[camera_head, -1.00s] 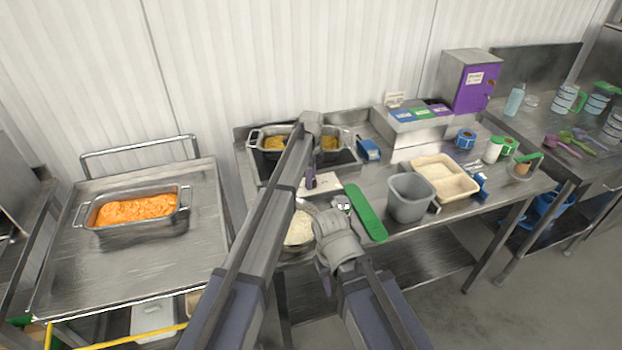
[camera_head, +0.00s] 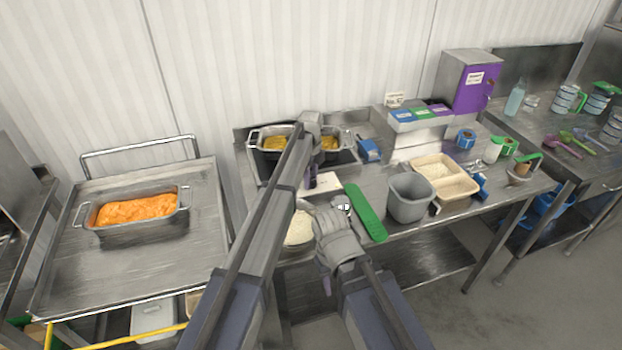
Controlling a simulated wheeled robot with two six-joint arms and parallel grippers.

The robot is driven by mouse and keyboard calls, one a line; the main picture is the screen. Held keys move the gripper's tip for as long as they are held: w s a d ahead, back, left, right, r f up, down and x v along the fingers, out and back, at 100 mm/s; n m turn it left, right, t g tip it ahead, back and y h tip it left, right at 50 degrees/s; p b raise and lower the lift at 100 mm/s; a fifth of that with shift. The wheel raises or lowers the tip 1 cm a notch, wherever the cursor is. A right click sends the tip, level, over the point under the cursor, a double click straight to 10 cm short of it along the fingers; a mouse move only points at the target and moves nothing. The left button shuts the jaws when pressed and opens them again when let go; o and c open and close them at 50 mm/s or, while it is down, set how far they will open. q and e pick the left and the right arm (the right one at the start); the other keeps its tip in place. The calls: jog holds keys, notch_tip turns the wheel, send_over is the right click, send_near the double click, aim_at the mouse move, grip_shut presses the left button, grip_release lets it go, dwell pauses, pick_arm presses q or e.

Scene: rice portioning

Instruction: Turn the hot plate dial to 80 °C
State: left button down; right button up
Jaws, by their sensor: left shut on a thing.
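The hot plate (camera_head: 347,158) stands at the back left of the middle table with metal pans of yellow food (camera_head: 274,143) on it. My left arm reaches across it. My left gripper (camera_head: 311,184) points down at the hot plate's front edge and is shut on the dial there. The dial itself is hidden by the gripper and arm, and its setting cannot be read. My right gripper (camera_head: 342,207) is lower, over the table's front edge beside a bowl of rice (camera_head: 299,230). Whether its jaws are open is too small to tell.
A green flat tool (camera_head: 366,212) lies right of my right gripper, then a grey bin (camera_head: 411,197) and cream trays (camera_head: 455,187). A white card (camera_head: 328,181) lies near the hot plate. A pan of orange food (camera_head: 137,208) stands on the left cart.

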pick_arm(q)
jog(key=shift+c, duration=1.5)
grip_release()
jog(key=shift+r, duration=0.15)
notch_tip(320, 180, up, 8)
jog(key=p, duration=0.8)
jog(key=shift+f, duration=0.2)
jog(key=shift+f, duration=0.1)
